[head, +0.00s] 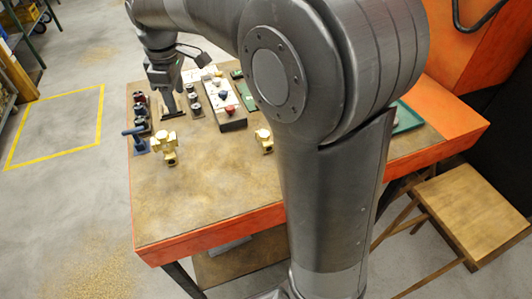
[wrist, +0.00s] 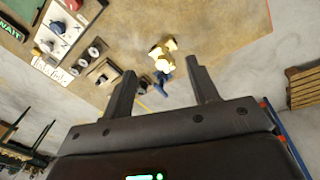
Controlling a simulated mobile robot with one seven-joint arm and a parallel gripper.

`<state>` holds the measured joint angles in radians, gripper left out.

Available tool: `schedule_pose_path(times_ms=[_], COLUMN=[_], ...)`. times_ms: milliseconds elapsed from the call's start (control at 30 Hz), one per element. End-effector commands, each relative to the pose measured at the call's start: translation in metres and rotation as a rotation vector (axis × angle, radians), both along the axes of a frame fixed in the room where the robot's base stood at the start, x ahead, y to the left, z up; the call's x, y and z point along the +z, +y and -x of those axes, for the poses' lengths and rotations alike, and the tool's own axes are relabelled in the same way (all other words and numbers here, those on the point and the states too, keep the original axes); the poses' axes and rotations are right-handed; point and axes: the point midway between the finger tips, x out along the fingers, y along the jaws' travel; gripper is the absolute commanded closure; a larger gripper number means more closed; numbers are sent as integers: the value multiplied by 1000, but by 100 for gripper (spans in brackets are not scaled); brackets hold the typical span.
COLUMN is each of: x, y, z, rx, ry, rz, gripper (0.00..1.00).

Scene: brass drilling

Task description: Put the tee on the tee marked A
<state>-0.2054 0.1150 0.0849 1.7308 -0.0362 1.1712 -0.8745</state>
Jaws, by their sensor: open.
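A brass tee (head: 164,149) is near the left front of the workbench, beside a blue clamp-like tool (head: 135,139). In the wrist view the brass shape (wrist: 162,54) looks lumpy; I cannot tell if it is one piece or two touching. A blue part (wrist: 163,83) shows close to it. A second brass piece (head: 265,140) is further right, partly hidden by my arm. No letter A is readable. My gripper (head: 171,112) is open and empty above the bench, behind the first brass piece; its fingers (wrist: 160,72) show apart in the wrist view.
A control box (head: 224,102) with coloured buttons stands at the back, with several dark round parts (head: 194,104) left of it. A green panel (wrist: 10,30) reads WAIT. The bench top (head: 210,185) is clear at the front. A wooden stool (head: 475,205) stands right.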

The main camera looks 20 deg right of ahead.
Motion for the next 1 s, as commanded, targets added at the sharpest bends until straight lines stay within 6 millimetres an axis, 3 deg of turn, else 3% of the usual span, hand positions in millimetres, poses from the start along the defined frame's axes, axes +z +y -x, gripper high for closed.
schedule_pose_path(times_ms=[100,333,700,833,1000], x=[16,27,5,-7,-16], y=[-29,-73,-124,-133,-137], z=[35,103,210,234,248], rx=[-158,-460,-928,-1044,-1119], ry=[-51,-140,-268,-297,-314], rz=[-26,-98,-258,-309,-345], gripper=[46,46,46,46,46])
